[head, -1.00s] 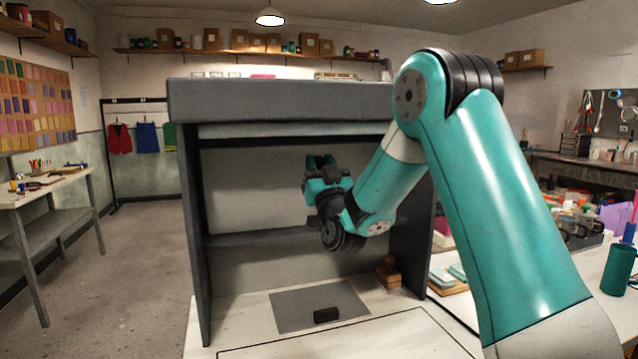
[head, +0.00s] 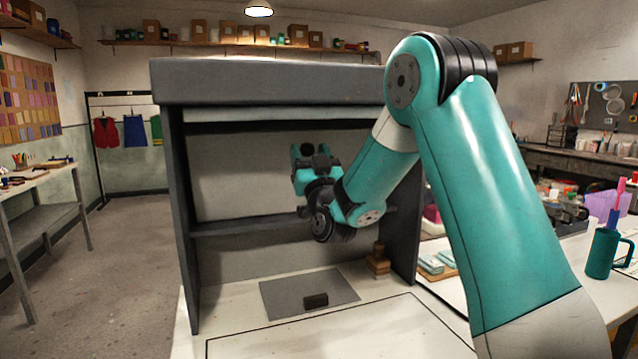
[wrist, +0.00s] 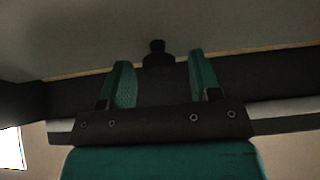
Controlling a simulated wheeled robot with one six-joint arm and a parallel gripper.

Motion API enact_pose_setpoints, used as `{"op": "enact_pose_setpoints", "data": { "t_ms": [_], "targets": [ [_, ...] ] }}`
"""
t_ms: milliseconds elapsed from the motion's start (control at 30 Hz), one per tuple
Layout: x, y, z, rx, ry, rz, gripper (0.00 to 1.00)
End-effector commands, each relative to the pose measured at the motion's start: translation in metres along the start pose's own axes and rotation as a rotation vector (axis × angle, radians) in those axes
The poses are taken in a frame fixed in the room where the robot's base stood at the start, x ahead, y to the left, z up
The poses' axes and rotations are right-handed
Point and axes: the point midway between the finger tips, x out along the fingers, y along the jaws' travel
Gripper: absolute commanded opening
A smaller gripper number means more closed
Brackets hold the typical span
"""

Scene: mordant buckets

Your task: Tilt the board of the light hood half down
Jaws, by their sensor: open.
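The light hood (head: 265,83) is a grey open-fronted booth on the white table in the head view. Inside it a pale grey panel (head: 235,165), which seems to be its board, stands above a dark crossbar (head: 240,226). My gripper (head: 313,152) is inside the hood opening, in front of the panel, pointing inward. In the wrist view my gripper (wrist: 158,70) is open, its two teal fingers apart. A small dark knob (wrist: 157,52) shows between the fingertips, under a pale surface with a tan edge. Whether the fingers touch it, I cannot tell.
A grey mat (head: 285,298) with a dark block (head: 316,300) lies on the hood floor. Wooden stamps (head: 378,262) stand by the right side wall (head: 405,210). A teal mug (head: 604,255) stands at the right.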

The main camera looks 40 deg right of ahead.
Motion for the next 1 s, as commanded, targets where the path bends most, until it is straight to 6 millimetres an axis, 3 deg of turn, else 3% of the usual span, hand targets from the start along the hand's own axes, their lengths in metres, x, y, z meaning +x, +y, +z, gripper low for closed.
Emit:
{"op": "enact_pose_setpoints", "data": {
  "t_ms": [600, 800, 1000],
  "targets": [
    [-0.146, 0.0, 0.004, -0.001, -0.001, 0.0, 0.57],
    [-0.164, 0.0, 0.003, -0.001, 0.001, 0.0, 0.57],
    [-0.167, 0.0, 0.001, -0.001, 0.0, 0.0, 0.57]
  ]
}}
